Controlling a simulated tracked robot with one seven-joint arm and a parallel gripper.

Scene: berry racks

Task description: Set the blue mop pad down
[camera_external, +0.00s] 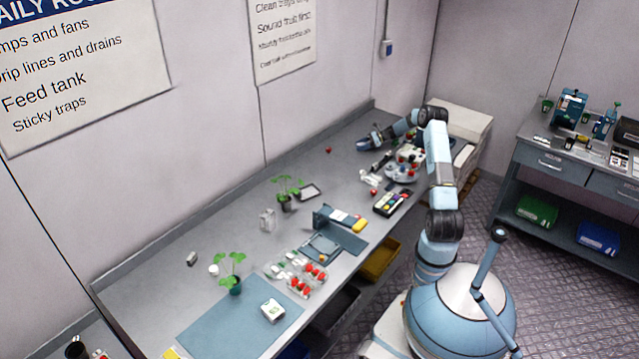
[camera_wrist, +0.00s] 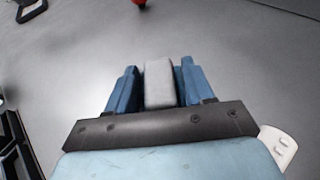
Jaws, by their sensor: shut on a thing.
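My gripper (camera_wrist: 157,88) has two blue fingers, and they are shut on a pale grey block (camera_wrist: 158,82) between them. From this angle its top looks grey, and I cannot tell whether it is the blue mop pad. In the external view my gripper (camera_external: 368,144) is low over the far part of the grey bench (camera_external: 240,216), near the back wall. What it holds is too small to make out there. Bare bench top lies beyond the fingers in the wrist view. I cannot tell whether the held block touches the bench.
A red berry (camera_external: 328,150) lies left of my gripper. A crowded cluster with red berries (camera_external: 402,171) and a dark paint-like tray (camera_external: 393,202) are nearer the front edge. The bench around the berry is clear.

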